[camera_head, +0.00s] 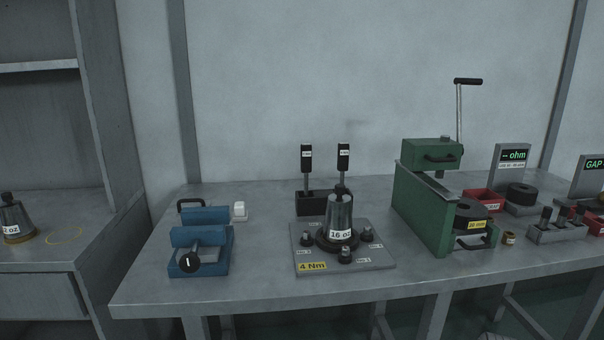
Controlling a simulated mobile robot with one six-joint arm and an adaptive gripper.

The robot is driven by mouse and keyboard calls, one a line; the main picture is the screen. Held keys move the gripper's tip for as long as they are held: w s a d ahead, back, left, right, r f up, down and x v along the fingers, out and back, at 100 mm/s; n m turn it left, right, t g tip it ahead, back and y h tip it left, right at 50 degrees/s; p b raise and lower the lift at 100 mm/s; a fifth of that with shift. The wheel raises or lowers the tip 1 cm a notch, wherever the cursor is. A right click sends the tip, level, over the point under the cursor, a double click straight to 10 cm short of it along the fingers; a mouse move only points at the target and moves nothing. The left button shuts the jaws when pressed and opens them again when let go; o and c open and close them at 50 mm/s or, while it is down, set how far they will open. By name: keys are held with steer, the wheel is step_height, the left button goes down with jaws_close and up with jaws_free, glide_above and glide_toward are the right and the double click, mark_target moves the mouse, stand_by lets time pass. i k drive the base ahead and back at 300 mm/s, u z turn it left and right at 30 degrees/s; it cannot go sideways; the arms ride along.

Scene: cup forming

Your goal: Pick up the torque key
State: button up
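Two upright tools with black handles and small white labels, a left one (306,160) and a right one (343,157), stand in a black holder (311,203) at the back middle of the table. They look like torque keys, but the labels are too small to read, so I cannot tell which is the task's key. The right tool's lower part is hidden behind a dark metal cup labelled "16 oz" (341,214). The cup stands on a grey plate (312,255) marked "4 Nm", with several bolts around it. My gripper is not in view.
A green press (420,215) with a tall lever stands right of the plate. Red bins (483,200) and meters (511,166) are farther right.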

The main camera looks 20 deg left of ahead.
mark_target(306, 148)
steer(key=u, duration=0.05)
steer(key=k, duration=1.15)
steer(key=u, duration=0.5)
steer(key=i, duration=1)
steer(key=z, duration=0.05)
